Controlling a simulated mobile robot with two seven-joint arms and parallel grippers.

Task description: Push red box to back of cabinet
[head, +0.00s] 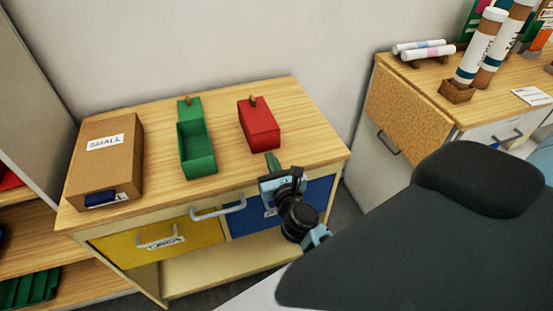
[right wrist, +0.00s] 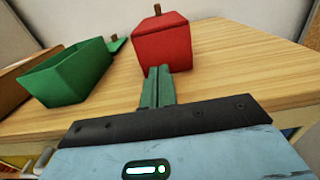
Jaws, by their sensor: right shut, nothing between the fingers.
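The red box (head: 260,124), closed and with a small brown knob, stands on the wooden top of the cabinet (head: 224,130), right of the middle and with bare top behind it. It also shows in the right wrist view (right wrist: 161,42). My right gripper (head: 272,161) is shut and empty, with its green fingers pointing at the front of the red box. In the right wrist view the fingertips (right wrist: 158,72) overlap the box's lower front edge; I cannot tell whether they touch it. My left gripper is not in view.
An open green box (head: 197,150) stands left of the red box, its lid part behind it. A brown carton (head: 104,162) lies at the cabinet's left end. The wall rises behind the cabinet. A second cabinet (head: 410,95) with tubes stands to the right.

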